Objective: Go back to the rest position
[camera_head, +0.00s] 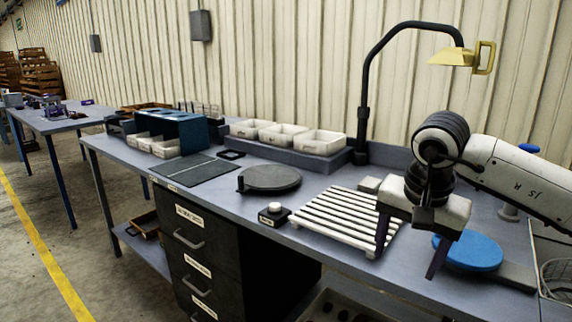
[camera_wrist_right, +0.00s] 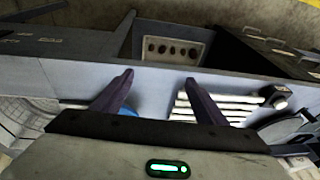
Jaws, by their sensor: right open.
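My right gripper (camera_head: 409,247) is open, with its two dark fingers apart and pointing down. It hangs over the bench between the white slatted rack (camera_head: 345,222) and the blue round disc (camera_head: 467,252). Nothing shows between its fingers. In the right wrist view my right gripper (camera_wrist_right: 158,82) also shows open and empty, over the front edge of the bench (camera_wrist_right: 60,72). The white arm comes in from the right of the head view. My left gripper is not in view.
A black round plate (camera_head: 270,179), a small knob box (camera_head: 274,214) and a dark mat (camera_head: 194,171) lie left of the rack. White bins (camera_head: 283,135) stand behind on a raised block. A lamp (camera_head: 364,110) rises at the back. A wire basket (camera_head: 557,278) sits at the right.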

